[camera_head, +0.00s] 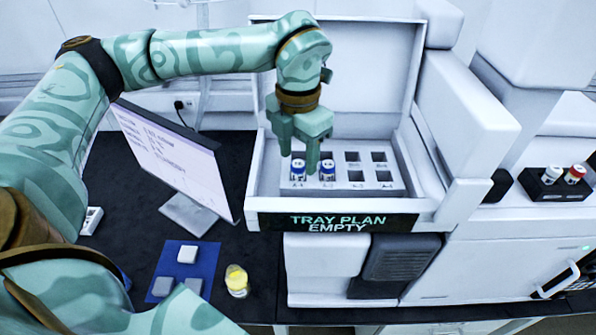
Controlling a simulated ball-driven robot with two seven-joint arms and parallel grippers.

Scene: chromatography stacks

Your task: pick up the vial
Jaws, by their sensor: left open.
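Two small vials with blue and white markings stand upright in the front-left wells of the open drawer tray, the left vial (298,169) and the right vial (327,170). My left gripper (300,158) points down over the left end of the tray, open. Its fingers are around or just in front of the left vial, and one finger partly hides the gap between the two vials. I cannot tell whether a finger touches either vial. My right gripper is not in view.
The tray (372,187) has several empty square wells to the right. Its raised lid and white walls surround the gripper. A monitor (168,150) stands left. A yellow jar (237,283) and blue mat (208,262) lie in front. A black rack (548,190) holds two vials at right.

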